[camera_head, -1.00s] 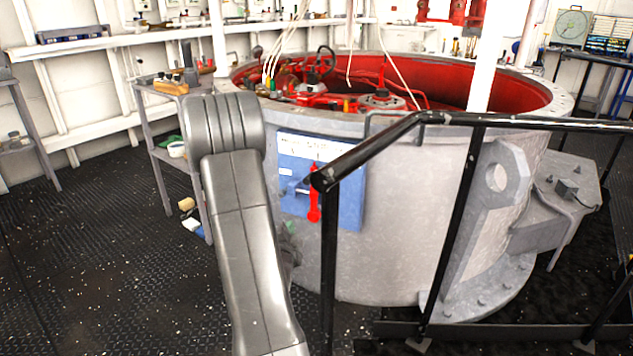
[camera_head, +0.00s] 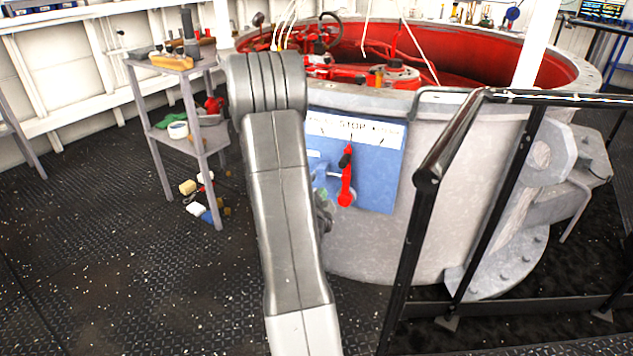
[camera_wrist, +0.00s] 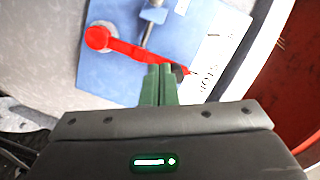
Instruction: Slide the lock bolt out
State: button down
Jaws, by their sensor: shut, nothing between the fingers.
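A blue panel (camera_head: 378,175) with a white label reading STOP is fixed on the grey round housing. A red lever (camera_head: 346,186) with a dark tip stands upright on it. In the wrist view the lever (camera_wrist: 130,50) lies across the blue panel (camera_wrist: 112,80), its round pivot at left. A thin grey rod, seemingly the lock bolt (camera_wrist: 148,36), runs through a small blue bracket and meets the lever. My gripper (camera_wrist: 158,72) has its green fingers together and empty, in front of the lever near its dark tip; contact is unclear. In the head view my arm mostly hides the gripper.
A black handrail (camera_head: 428,170) stands right of the panel, close to it. A grey shelf trolley (camera_head: 158,130) with tools is at the left, small items on the floor beside it. The dark deck (camera_head: 110,260) at front left is open.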

jog(key=w+f, duration=0.1)
jog(key=w, duration=0.2)
jog(key=w+b, duration=0.1)
jog(key=w, duration=0.3)
jog(key=w+f+b, duration=0.1)
jog(key=w, duration=0.3)
jog(key=shift+a+f, duration=0.35)
jog(key=shift+w+a+f, duration=0.1)
jog(key=shift+a+f, duration=0.05)
jog(key=shift+a, duration=0.2)
jog(key=w+a+b, duration=0.1)
jog(key=w+a, duration=0.1)
jog(key=a, duration=0.5)
jog(key=shift+w, duration=0.3)
jog(key=shift+d, duration=0.15)
